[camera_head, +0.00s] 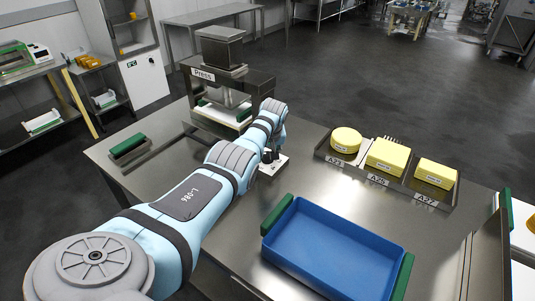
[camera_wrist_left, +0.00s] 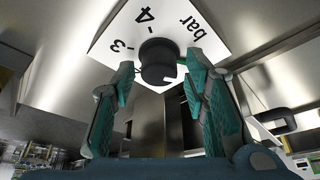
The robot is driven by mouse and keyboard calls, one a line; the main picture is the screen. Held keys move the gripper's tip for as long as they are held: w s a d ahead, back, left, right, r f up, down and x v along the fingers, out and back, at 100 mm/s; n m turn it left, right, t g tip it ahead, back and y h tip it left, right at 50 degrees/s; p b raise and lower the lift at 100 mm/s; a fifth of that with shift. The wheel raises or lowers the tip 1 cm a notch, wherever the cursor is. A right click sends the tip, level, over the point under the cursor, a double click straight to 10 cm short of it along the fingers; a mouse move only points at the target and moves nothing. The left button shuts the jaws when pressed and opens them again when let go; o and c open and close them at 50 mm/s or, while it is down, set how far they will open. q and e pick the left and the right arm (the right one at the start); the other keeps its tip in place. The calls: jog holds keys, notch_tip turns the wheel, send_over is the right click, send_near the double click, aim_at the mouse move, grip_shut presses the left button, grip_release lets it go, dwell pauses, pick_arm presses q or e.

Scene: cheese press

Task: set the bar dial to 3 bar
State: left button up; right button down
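The bar dial is a black round knob (camera_wrist_left: 158,58) on a white plate (camera_wrist_left: 195,22). The plate carries the marks 3, 4 and "bar", and other marks are hidden or out of frame. I cannot tell which mark the knob points to. My left gripper (camera_wrist_left: 161,72) has its two teal fingers apart, one on each side of the knob, with gaps visible. In the head view the left gripper (camera_head: 270,151) is above the white dial plate (camera_head: 279,164) on the steel table, partly hiding the knob. My right gripper is not in view.
The press (camera_head: 222,85) stands behind the dial. A tray (camera_head: 322,153) with three yellow cheeses is to the right. A blue crate (camera_head: 335,245) with green handles is in front. A green-topped block (camera_head: 128,146) lies at the left table edge.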

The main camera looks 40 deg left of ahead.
pick_arm(q)
grip_shut()
jog(key=shift+r+m+h+p, duration=0.15)
jog(key=shift+m+h+p, duration=0.15)
jog(key=shift+m+p, duration=0.65)
jog(key=shift+m+t+p, duration=0.4)
jog(key=shift+m+p, duration=0.15)
jog(key=shift+p, duration=0.05)
jog(key=shift+a+m+h, duration=0.1)
jog(key=shift+m+h, duration=0.2)
jog(key=shift+m, duration=0.2)
jog(key=shift+f+m+h, duration=0.2)
jog(key=shift+m+h, duration=0.1)
jog(key=shift+m, duration=0.5)
jog(key=shift+a+f+m+t+h+b, duration=0.15)
jog(key=shift+m+t+h+b, duration=0.25)
jog(key=shift+m, duration=0.5)
jog(key=m+h+b, duration=0.1)
jog(key=m+b, duration=0.3)
jog(key=b, duration=0.2)
jog(key=shift+h+b, duration=0.3)
jog(key=shift+m+b, duration=0.5)
jog(key=shift+b, duration=0.2)
